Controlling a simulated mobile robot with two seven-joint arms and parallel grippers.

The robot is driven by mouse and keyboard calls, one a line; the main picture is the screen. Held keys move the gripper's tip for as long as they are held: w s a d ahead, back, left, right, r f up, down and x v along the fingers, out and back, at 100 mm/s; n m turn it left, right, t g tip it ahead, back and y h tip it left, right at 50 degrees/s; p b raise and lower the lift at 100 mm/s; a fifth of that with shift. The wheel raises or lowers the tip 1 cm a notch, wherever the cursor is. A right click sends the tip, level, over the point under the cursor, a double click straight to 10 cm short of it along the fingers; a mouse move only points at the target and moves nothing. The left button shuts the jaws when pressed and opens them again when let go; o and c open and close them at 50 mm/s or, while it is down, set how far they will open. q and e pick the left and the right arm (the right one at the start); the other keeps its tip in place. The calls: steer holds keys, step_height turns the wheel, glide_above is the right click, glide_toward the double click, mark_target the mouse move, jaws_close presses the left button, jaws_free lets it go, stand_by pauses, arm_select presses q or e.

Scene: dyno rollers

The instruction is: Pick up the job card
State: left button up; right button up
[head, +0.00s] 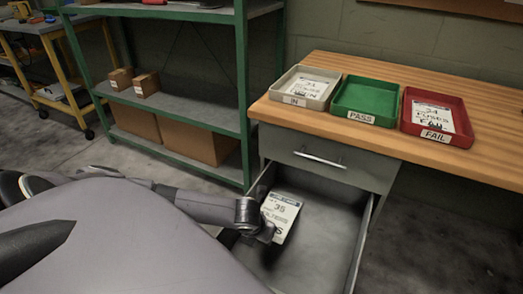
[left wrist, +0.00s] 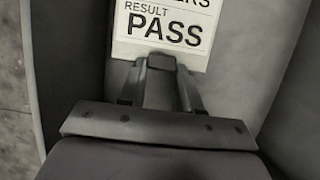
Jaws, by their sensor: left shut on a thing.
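A white job card (head: 281,213) with the number 35 is in the open lower drawer (head: 318,250) of the bench. My left gripper (head: 268,231) reaches into the drawer from the left and is shut on the card's near edge. In the left wrist view the card (left wrist: 165,25) stands out beyond the left gripper (left wrist: 160,65), and its print reads "RESULT PASS". The gripper covers part of the card's edge. I cannot tell whether the card touches the drawer floor. My right gripper is not in view.
On the wooden bench (head: 440,95) stand a beige IN tray (head: 323,101) with a card, an empty green PASS tray (head: 366,97) and a red FAIL tray (head: 462,112) with a card. A green shelf (head: 190,111) with boxes stands behind my left arm.

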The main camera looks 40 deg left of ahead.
arm_select(q)
steer(key=shift+r+n+p, duration=0.6)
steer(key=shift+r+p, duration=1.4)
steer(key=shift+r, duration=4.95)
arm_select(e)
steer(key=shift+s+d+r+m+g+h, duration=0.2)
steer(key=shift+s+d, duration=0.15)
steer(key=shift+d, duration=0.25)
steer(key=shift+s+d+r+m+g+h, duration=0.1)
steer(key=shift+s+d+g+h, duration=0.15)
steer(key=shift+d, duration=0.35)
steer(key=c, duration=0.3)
arm_select(q)
steer(key=d+r+n+g, duration=0.4)
steer(key=r+n, duration=0.5)
steer(key=n, duration=0.6)
steer(key=d+r+n+g+h, duration=0.1)
steer(key=d+r+n+g, duration=0.4)
steer(key=n, duration=1.1)
steer(key=d+r, duration=0.3)
steer(key=d, duration=0.1)
steer(key=shift+w+d+r+n, duration=0.25)
steer(key=shift+w+r+n, duration=0.05)
steer(key=shift+w+r, duration=0.1)
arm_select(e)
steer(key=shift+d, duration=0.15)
arm_select(q)
steer(key=shift+h, duration=0.3)
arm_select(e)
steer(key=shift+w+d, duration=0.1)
